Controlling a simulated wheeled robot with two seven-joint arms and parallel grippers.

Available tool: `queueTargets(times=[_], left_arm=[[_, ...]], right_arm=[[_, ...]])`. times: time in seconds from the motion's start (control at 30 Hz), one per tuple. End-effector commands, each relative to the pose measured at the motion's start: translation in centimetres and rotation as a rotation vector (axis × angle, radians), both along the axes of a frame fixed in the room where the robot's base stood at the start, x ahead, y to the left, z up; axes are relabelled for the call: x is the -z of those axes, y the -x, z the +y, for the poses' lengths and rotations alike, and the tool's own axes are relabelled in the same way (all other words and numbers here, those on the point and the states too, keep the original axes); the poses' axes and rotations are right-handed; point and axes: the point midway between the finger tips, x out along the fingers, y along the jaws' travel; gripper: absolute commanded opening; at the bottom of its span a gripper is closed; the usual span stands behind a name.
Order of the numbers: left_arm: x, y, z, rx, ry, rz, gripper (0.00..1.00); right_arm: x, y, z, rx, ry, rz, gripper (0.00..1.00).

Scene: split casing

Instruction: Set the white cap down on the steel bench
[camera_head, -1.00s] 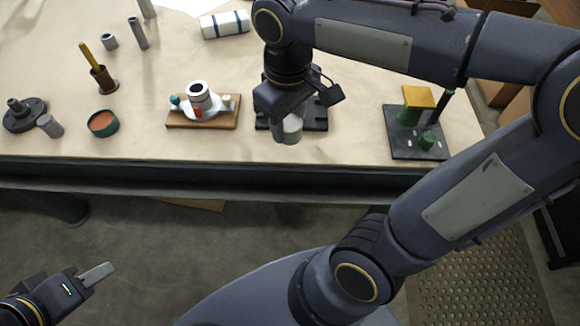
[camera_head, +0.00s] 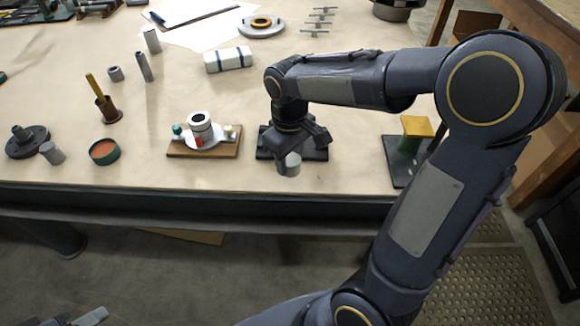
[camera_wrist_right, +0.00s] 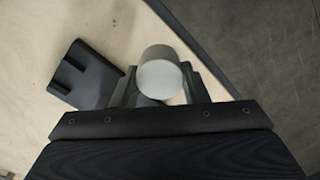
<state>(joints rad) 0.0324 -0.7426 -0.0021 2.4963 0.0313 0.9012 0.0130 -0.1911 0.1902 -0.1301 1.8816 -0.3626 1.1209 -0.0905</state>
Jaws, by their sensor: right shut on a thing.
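The white cap (camera_head: 292,159) is a pale round piece held between the fingers of my right gripper (camera_head: 288,164), which is shut on it. In the right wrist view the cap (camera_wrist_right: 160,78) fills the space between the fingers, with its flat round face toward the camera. The gripper and cap are near the front edge of the bench (camera_head: 240,179), in front of a black stand (camera_head: 314,154). I cannot tell whether the cap touches the bench top. My left gripper (camera_head: 91,317) shows only partly at the bottom left, away from the bench; its opening is unclear.
A wooden board (camera_head: 220,153) with a white fixture stands left of the cap. A black base (camera_head: 398,174) with a yellow-topped green post stands to the right, partly behind my arm. A green-rimmed round dish (camera_head: 104,152) is farther left. Bare bench lies between these.

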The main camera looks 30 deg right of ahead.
Motion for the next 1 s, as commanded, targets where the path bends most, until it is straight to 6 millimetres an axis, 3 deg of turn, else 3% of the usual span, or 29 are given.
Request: queueTargets(times=[0.17,0.4,0.83,0.87,1.0], left_arm=[[0.2,0.0,0.0,0.000,0.000,0.000,0.36],[0.7,0.0,0.0,0.000,0.000,0.000,0.36],[1.0,0.0,0.0,0.000,0.000,0.000,0.36],[0.9,0.0,0.0,0.000,0.000,0.000,0.36],[0.8,0.0,0.0,0.000,0.000,0.000,0.36]], right_arm=[[1.2,-0.8,-0.5,0.001,0.000,0.002,0.19],[4.3,-1.1,-0.7,0.000,0.001,0.002,0.19],[5.0,-1.1,-0.7,0.000,0.000,0.000,0.19],[4.9,-1.1,-0.7,0.000,0.000,0.000,0.43],[4.9,-1.1,-0.7,0.000,0.000,0.000,0.61]])
